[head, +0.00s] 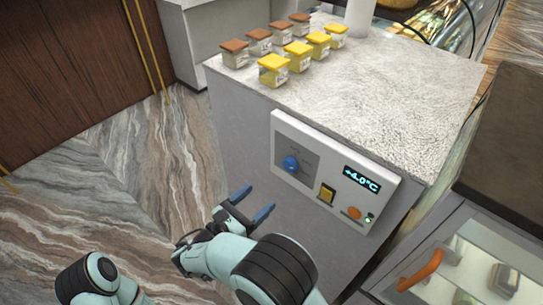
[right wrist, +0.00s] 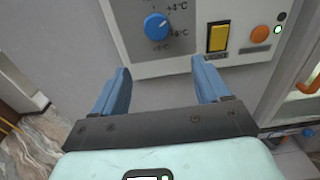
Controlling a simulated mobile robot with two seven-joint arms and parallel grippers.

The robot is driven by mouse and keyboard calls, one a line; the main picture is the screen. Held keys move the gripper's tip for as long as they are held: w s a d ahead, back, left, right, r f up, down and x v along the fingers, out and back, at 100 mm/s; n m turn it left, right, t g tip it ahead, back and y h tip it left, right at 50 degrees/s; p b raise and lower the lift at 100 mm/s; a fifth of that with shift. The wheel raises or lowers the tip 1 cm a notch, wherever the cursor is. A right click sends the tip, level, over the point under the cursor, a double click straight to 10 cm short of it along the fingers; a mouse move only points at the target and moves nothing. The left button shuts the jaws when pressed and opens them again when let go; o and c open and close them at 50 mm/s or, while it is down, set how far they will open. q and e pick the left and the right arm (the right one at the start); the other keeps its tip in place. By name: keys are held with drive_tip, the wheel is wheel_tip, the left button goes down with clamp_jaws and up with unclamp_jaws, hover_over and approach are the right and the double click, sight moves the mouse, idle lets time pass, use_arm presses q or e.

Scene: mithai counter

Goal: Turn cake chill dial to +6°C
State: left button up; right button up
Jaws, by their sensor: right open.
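The blue dial (head: 291,165) sits on the left part of a white control panel (head: 315,140) on the counter's front face. The panel's display (head: 361,179) reads +4.0°C. In the right wrist view the dial (right wrist: 157,27) shows a white pointer mark toward its upper right, with printed temperature labels around it. My right gripper (head: 252,203) is open and empty, below and left of the dial, apart from it. In the right wrist view its blue fingers (right wrist: 162,80) stand below the dial, one to each side. My left gripper is not seen.
A yellow switch (head: 327,193) and an orange button (head: 354,213) are on the panel, with a green light beside them. Several small boxes with brown and yellow lids stand on the stone countertop (head: 390,95). A glass-fronted case with an orange handle (head: 420,271) is at lower right.

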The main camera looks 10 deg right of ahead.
sight(288, 168)
drive_tip(key=x, duration=0.4)
drive_tip(key=r+p+x, duration=0.1)
drive_tip(key=x, duration=0.8)
drive_tip(key=shift+w+r, duration=0.1)
drive_tip(key=shift+r, duration=0.2)
drive_tip(key=c, duration=1)
